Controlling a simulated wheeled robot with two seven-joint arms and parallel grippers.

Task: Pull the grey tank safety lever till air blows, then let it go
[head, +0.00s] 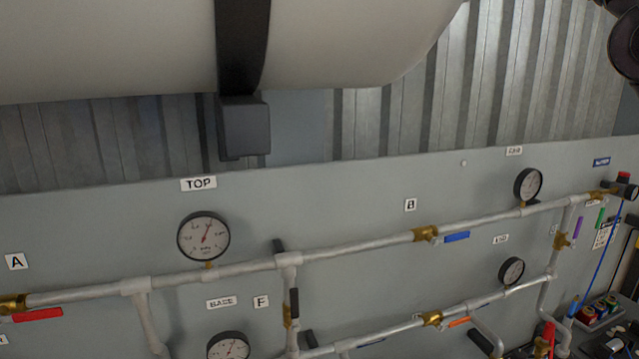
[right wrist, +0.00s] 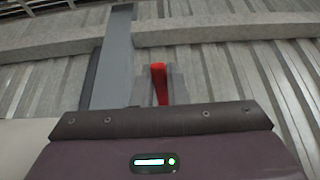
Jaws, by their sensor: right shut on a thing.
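In the right wrist view, my right gripper (right wrist: 159,88) is shut on a red lever-like piece (right wrist: 158,76), which stands upright between its two grey fingers. The base of this piece is hidden behind my wrist housing. A pale rounded surface at the left edge (right wrist: 22,140) may be part of a tank. In the head view, a large off-white tank (head: 120,45) with a dark strap (head: 242,45) fills the top left. No grey safety lever can be made out there. My left gripper is in neither view.
A grey panel (head: 340,205) carries pipes, round gauges (head: 203,238) and coloured valve handles, including red (head: 37,315) and blue (head: 456,237) ones. Corrugated metal wall (head: 400,125) stands behind. In the right wrist view, a grey upright (right wrist: 112,60) is left of the gripper.

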